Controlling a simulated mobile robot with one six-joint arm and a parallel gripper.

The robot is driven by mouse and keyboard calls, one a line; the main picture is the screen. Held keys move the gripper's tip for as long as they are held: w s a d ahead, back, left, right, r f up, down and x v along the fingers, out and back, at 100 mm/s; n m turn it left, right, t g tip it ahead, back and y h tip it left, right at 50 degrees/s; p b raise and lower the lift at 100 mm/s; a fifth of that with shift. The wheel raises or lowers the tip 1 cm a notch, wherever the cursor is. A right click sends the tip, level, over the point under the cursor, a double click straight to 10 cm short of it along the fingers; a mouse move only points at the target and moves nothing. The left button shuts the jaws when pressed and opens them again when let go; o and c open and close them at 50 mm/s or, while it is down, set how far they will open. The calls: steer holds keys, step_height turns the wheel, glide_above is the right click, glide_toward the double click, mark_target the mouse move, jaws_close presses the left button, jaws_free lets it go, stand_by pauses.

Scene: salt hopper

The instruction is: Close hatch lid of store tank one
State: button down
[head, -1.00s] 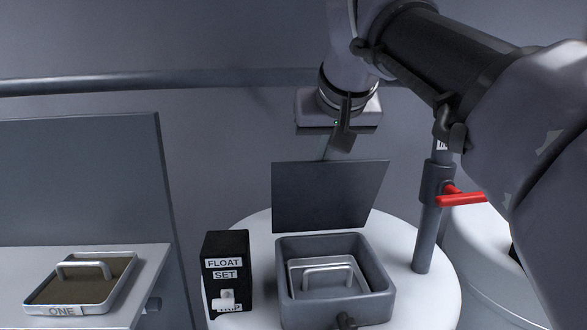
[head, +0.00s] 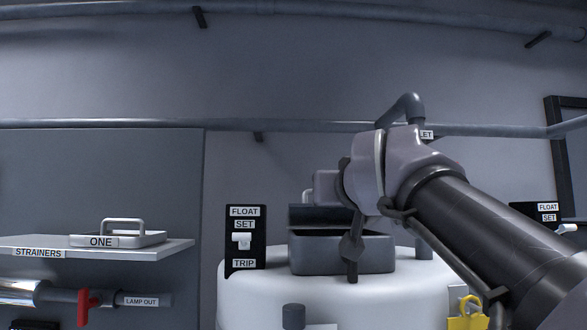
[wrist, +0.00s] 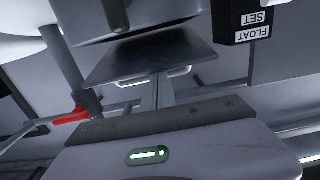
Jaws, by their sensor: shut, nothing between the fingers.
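The hatch on the white tank is a grey box (head: 342,255) in the head view. Its dark lid (head: 318,216) shows as a low strip above the box, partly hidden by my arm. I cannot tell its exact tilt. The wrist view is upside down: the lid (wrist: 150,52) is a dark plate next to the hatch box (wrist: 120,18), with a pale handle behind its edge. My gripper (wrist: 153,88) is shut and empty, its fingertips at the lid's edge; I cannot tell whether they touch. The fingers are hidden in the head view.
A FLOAT SET/TRIP switch box (head: 245,240) stands left of the hatch. A strainer tray labelled ONE (head: 118,237) sits on the shelf at left. A red-handled valve (wrist: 72,117) is on a pipe near the lid. A yellow padlock (head: 468,312) shows at lower right.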

steer(key=shift+s+f+b, duration=0.2)
steer(key=shift+f+b, duration=0.35)
steer(key=shift+f, duration=0.25)
steer(key=shift+s+f+b, duration=0.15)
steer(key=shift+f+b, duration=0.4)
steer(key=shift+f, duration=0.25)
